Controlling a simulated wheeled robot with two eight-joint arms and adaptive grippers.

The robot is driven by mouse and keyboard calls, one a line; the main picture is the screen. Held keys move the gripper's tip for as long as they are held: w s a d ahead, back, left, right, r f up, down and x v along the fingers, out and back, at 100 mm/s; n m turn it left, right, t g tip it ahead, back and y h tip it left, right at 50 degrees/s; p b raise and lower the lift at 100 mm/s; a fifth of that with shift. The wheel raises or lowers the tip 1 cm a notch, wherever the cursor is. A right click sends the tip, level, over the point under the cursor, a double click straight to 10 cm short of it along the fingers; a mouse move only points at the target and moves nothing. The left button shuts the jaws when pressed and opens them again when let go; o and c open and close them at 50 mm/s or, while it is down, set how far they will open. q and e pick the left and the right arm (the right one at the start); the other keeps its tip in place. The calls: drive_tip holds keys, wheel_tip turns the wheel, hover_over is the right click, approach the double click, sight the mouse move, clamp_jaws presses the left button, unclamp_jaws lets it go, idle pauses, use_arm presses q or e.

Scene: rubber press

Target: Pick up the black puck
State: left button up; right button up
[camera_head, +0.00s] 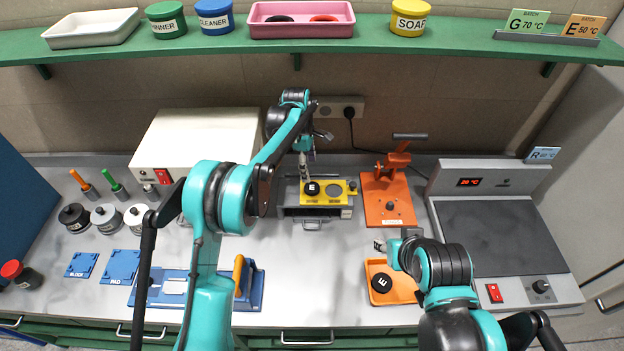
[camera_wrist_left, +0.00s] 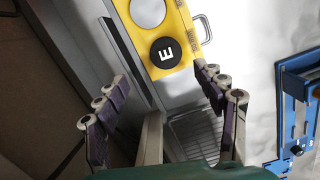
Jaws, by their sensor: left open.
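One black puck (camera_head: 312,188) marked E lies in the yellow plate (camera_head: 352,187) on the small grey press unit. It also shows in the left wrist view (camera_wrist_left: 165,53), ahead of my fingertips. A second black puck (camera_head: 381,283) marked E lies in the orange tray (camera_head: 407,292) at the front. My left gripper (camera_head: 305,172) is open and empty, just behind and above the puck in the yellow plate; its spread fingers show in the left wrist view (camera_wrist_left: 165,82). My right gripper (camera_head: 379,246) is above the back edge of the orange tray; its jaws are too small to read.
An orange hand press (camera_head: 390,200) stands right of the yellow plate. A grey hot plate (camera_head: 500,240) is at the right. A white box (camera_head: 200,145), several weights and a blue fixture (camera_head: 170,288) are at the left. A green shelf (camera_head: 300,38) overhangs the back.

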sight(312, 187)
use_arm(q)
drive_tip(key=f, duration=0.5)
drive_tip(key=s+f, duration=0.1)
drive_tip(key=f, duration=0.1)
drive_tip(key=shift+s+d+f, duration=0.1)
drive_tip(key=shift+d+f, duration=0.3)
drive_tip(key=c, duration=1.3)
drive_tip(key=shift+r, duration=0.15)
